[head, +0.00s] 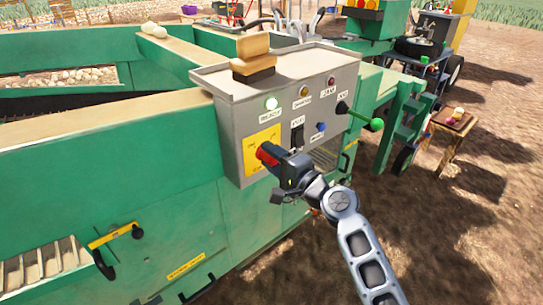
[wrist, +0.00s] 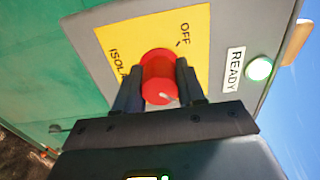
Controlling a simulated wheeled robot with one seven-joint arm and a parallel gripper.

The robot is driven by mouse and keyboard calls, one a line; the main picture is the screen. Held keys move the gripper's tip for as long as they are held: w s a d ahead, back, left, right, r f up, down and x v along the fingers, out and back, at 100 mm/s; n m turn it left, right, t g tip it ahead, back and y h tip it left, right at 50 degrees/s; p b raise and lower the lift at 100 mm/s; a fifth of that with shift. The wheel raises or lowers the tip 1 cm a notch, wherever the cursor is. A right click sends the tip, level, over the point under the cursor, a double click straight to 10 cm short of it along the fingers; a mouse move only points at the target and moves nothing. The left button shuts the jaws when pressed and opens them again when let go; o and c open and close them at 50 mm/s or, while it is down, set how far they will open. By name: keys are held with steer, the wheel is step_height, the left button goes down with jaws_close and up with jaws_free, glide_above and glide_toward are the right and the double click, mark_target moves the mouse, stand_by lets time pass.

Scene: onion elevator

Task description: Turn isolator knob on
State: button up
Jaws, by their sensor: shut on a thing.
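The red isolator knob (wrist: 160,77) sits on a yellow plate (wrist: 112,42) marked "OFF" and "ISOL…" in the wrist view. My gripper (wrist: 158,88) is shut on the knob, one dark finger on each side of it. A white mark shows near the knob's lower edge in that view. In the head view the red knob (head: 268,154) shows at the tip of my gripper (head: 272,160), in front of the yellow plate (head: 262,141) on the grey control box (head: 228,125). Part of the plate's lettering is hidden behind my gripper.
A wood and black block (head: 253,57) stands on top.

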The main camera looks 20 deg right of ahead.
steer(key=o, duration=1)
steer(key=shift+o, duration=0.2)
steer(key=shift+s, duration=0.1)
steer(key=v, duration=0.7)
steer(key=shift+s+d+b, duration=0.15)
steer(key=shift+s+b, duration=0.15)
steer(key=shift+b, duration=0.1)
